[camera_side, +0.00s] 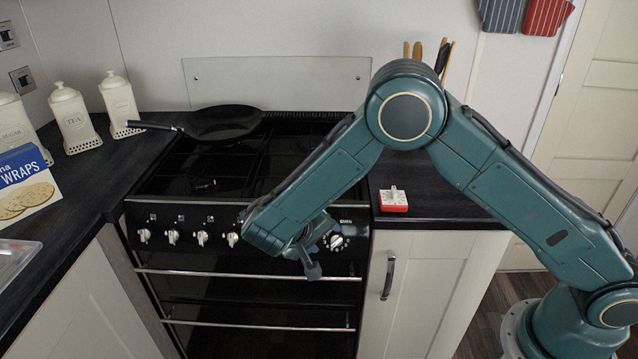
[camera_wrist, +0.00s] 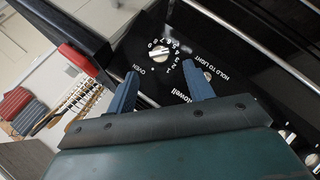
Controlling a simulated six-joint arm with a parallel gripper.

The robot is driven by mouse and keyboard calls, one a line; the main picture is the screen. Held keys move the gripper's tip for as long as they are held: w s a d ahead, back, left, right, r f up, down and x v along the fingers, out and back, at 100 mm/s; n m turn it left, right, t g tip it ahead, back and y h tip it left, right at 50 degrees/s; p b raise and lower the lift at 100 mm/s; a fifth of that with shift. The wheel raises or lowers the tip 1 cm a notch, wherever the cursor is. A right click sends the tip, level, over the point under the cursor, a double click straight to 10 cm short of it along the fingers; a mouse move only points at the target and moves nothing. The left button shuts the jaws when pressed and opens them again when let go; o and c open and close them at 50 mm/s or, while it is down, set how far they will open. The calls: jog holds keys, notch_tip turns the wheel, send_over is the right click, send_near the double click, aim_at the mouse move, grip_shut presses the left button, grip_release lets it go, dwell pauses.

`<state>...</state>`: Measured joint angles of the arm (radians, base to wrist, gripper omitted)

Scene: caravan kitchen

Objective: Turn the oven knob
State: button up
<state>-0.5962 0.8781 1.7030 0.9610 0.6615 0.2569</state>
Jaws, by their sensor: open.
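The oven knob (camera_side: 337,242) is a silver-white dial at the right end of the black cooker's front panel. In the wrist view the oven knob (camera_wrist: 160,50) sits inside a ring of white numbers, with the word OVEN beside it. My gripper (camera_wrist: 165,77) shows there with its two blue fingers apart and nothing between them. The knob lies just beyond the fingertips, and I see no contact. In the side view my gripper (camera_side: 310,262) hangs in front of the panel, slightly left of the knob, and my arm hides part of the panel.
Several other knobs (camera_side: 173,237) line the panel to the left. Oven door rails (camera_side: 250,275) run below. A frying pan (camera_side: 222,124) rests on the hob. A red and white timer (camera_side: 393,201) stands on the right worktop, above a cupboard handle (camera_side: 388,278).

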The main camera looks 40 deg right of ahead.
aim_at(335, 241)
jog(key=shift+x, duration=3.3)
jog(key=shift+c, duration=0.4)
jog(key=c, duration=0.9)
jog(key=shift+a, duration=0.1)
jog(key=shift+a+f+n+h, duration=0.1)
jog(key=shift+f+n+h, duration=0.05)
jog(key=shift+n+h, duration=1.6)
jog(key=shift+n+y, duration=0.25)
jog(key=o, duration=1)
